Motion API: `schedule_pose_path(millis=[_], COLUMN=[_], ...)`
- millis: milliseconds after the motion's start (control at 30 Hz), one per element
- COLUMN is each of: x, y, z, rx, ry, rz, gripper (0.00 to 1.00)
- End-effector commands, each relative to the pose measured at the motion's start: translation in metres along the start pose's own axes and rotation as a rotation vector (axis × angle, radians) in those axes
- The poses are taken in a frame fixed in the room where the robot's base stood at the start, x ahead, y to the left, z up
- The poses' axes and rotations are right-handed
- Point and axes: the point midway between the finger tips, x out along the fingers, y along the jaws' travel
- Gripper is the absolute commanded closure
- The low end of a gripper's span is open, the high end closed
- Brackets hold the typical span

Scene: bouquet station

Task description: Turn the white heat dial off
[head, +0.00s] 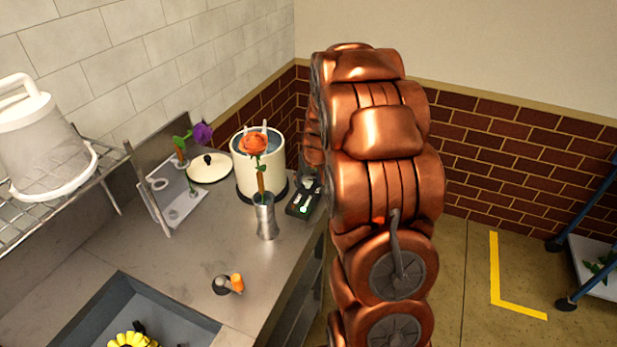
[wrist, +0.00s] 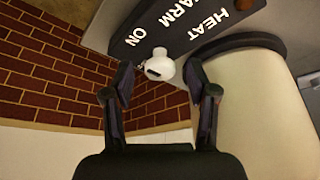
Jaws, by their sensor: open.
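The white heat dial (wrist: 162,66) is a small rounded knob on a dark control panel (wrist: 135,38) in the wrist view. My gripper (wrist: 160,82) is open, with one dark finger to each side of the dial in the picture. I cannot tell whether either finger touches it or which setting the dial points to. In the head view the panel (head: 297,209) is small beside the cream pot (head: 256,176), and my copper arm stands right beside it.
A metal vase (head: 265,218) with an orange flower stands in front of the pot. A lid (head: 209,167), a white rack (head: 172,200) with a purple flower, and an orange-handled tool (head: 235,284) are on the counter. A sink (head: 135,310) holds a yellow flower. Brick wall lies behind.

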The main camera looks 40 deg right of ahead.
Motion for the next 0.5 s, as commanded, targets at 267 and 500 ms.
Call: schedule_pose_path(millis=[267,500], x=[-0.0002,-0.0002], y=[0.0001,0.0002], z=[0.0,0.0], rx=[0.0,0.0], ry=[0.0,0.0], rz=[0.0,0.0], gripper=[0.61,0.86])
